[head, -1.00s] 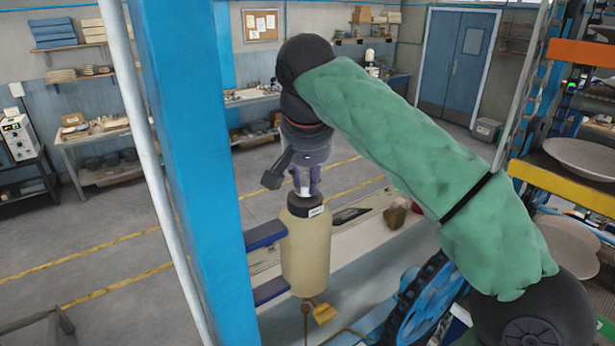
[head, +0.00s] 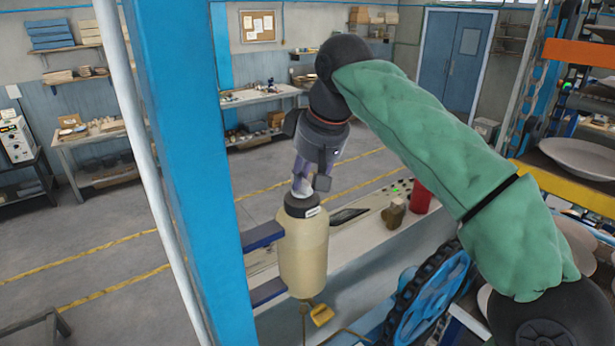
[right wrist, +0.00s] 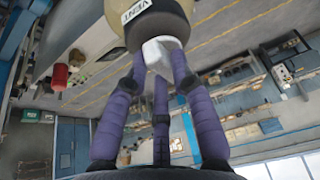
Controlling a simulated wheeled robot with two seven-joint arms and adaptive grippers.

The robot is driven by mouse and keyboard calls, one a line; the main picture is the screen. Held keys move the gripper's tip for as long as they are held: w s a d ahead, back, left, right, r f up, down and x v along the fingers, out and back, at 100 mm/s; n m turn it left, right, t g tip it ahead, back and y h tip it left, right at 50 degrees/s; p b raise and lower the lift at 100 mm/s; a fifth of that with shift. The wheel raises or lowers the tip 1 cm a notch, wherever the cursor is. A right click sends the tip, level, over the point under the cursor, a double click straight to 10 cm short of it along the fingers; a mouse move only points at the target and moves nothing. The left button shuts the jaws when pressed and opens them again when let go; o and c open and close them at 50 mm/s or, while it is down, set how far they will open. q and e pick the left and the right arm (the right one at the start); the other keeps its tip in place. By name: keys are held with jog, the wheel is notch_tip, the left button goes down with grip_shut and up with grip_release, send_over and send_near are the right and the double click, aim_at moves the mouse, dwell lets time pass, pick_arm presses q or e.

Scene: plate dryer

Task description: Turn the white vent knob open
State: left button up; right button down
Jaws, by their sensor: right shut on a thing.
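The white vent knob (right wrist: 160,54) sits on the black cap (head: 303,204) of a cream-coloured bottle (head: 304,255), which stands upright beside the blue post. A label reading VENT shows by the knob in the right wrist view. My right gripper (head: 308,187) reaches down from above, tilted, and its purple fingers are shut on the knob. In the right wrist view the fingers (right wrist: 160,70) close around the knob from several sides. In the head view the fingers hide part of the knob. My left gripper is not in view.
A thick blue post (head: 185,150) and a white pipe stand close to the left of the bottle. Blue brackets (head: 265,235) join post and bottle. A red cylinder (head: 420,198) and a blue wheel (head: 430,305) lie to the right. Plates (head: 585,158) sit in the rack at far right.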

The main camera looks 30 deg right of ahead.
jog(key=shift+w+f+n, duration=0.1)
jog(key=shift+f+n, duration=0.1)
jog(key=shift+n, duration=0.1)
jog(key=c, duration=1)
grip_release()
jog(key=shift+c, duration=0.2)
jog(key=shift+w, duration=0.2)
jog(key=shift+r, duration=0.15)
jog(key=v, duration=1.1)
jog(key=shift+s+r, duration=0.2)
jog(key=shift+r, duration=0.15)
jog(key=shift+d, duration=0.1)
